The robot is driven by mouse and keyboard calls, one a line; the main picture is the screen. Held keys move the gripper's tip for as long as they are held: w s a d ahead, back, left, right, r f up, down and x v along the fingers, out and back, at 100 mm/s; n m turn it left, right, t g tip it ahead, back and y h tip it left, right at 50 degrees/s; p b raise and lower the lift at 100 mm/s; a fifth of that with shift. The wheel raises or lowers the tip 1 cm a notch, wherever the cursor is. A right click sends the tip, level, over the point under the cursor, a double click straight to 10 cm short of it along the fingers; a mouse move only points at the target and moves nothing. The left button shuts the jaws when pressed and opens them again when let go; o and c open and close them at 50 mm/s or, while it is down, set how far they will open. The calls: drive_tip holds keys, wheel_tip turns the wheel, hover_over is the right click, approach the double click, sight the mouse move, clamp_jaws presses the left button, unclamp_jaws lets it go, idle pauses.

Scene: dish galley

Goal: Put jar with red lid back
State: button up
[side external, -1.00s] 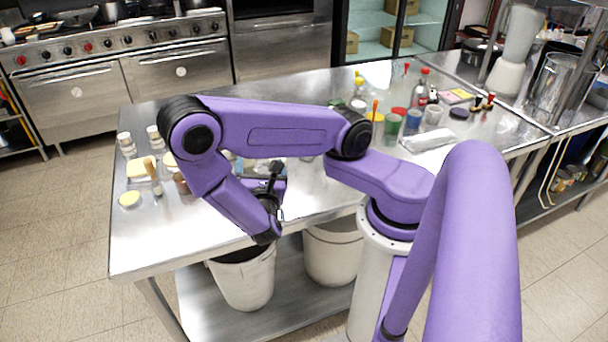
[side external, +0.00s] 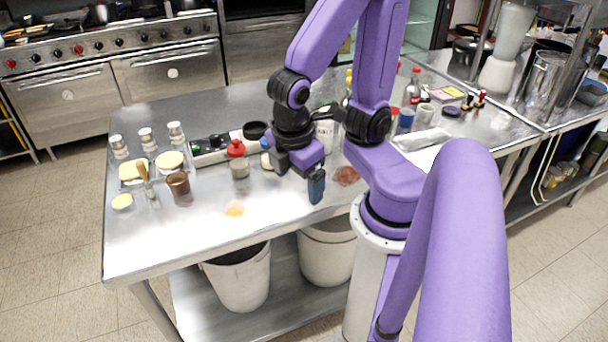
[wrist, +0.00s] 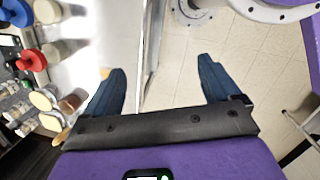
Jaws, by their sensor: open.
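The jar with the red lid (side external: 238,168) stands upright on the steel table, left of my gripper, with a knobbed red lid on top of its pale grey body. In the wrist view it shows at the left edge, red lid (wrist: 31,61) outward. My gripper (side external: 316,185) points down over the table's front part, right of the jar and apart from it. In the wrist view my gripper (wrist: 160,70) has its two blue fingers spread wide with nothing between them.
A brown cup (side external: 178,184), shakers (side external: 147,138) and pale round items stand left of the jar. Bottles and cups crowd the right side. Front table edge is clear.

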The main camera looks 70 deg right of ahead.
drive_tip(key=s+a+r+y, duration=0.2)
drive_tip(key=shift+r+y, duration=0.2)
drive_tip(key=shift+y, duration=0.1)
